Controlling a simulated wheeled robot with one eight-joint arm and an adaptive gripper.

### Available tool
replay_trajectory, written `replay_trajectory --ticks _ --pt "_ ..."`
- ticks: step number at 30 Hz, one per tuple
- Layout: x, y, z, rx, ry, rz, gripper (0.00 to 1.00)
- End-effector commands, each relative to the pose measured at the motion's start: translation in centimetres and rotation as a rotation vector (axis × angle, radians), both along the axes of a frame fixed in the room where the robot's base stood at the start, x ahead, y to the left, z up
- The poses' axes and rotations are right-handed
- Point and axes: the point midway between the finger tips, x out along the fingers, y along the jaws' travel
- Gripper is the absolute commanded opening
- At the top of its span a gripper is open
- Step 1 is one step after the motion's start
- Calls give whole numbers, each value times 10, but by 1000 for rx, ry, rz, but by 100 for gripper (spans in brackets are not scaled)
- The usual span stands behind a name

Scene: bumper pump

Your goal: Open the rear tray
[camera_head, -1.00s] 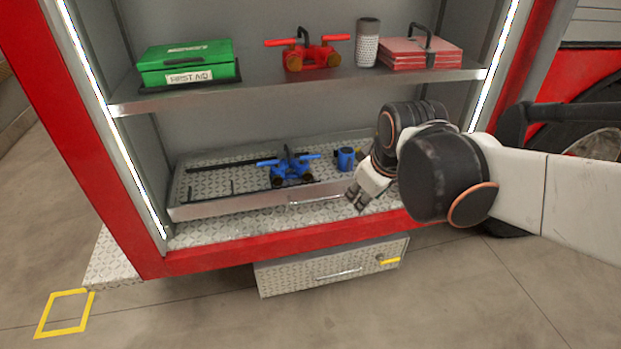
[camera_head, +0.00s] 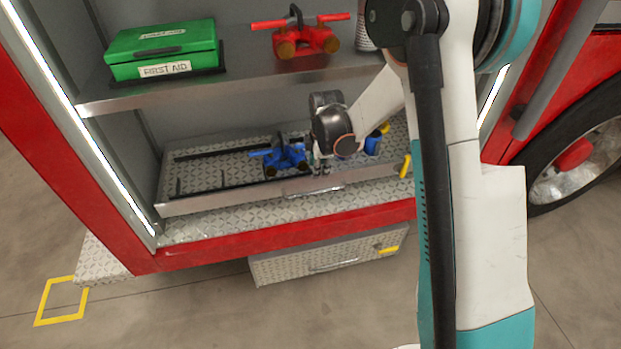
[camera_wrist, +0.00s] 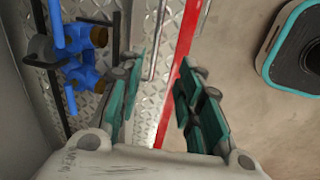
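The tray (camera_head: 225,201) is a diamond-plate tray low inside the red-framed compartment. Its front wall carries a handle (camera_head: 315,191). A blue valve fitting (camera_head: 284,155) and a blue cylindrical part (camera_head: 373,144) are on the tray. My gripper (camera_head: 318,169) is at the tray's front, just above and behind the handle in the head view; contact cannot be told. In the wrist view my gripper (camera_wrist: 160,68) has its green-padded fingers apart with nothing held between them. The blue fitting (camera_wrist: 78,60) shows left of the fingers there.
A lower diamond-plate drawer (camera_head: 320,256) with a yellow latch juts out below the red sill (camera_head: 290,233). The shelf (camera_head: 230,92) above holds a green first-aid box (camera_head: 163,50) and a red valve (camera_head: 298,36). A wheel (camera_head: 580,165) stands right. Floor in front is open.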

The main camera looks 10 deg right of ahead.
Motion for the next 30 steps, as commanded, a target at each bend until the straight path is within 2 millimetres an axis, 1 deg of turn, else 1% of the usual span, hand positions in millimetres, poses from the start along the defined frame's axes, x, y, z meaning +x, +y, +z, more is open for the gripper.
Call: replay_trajectory --ticks 2,8,11,24,27,30 --pt "4 0 -11 -6 9 31 33" --pt "7 0 -26 -13 16 61 33" --pt "9 0 -39 -13 16 60 33" --pt "25 0 -121 -13 16 59 33" --pt "28 0 -136 -12 16 58 33" --pt "30 0 -146 -12 16 58 33"
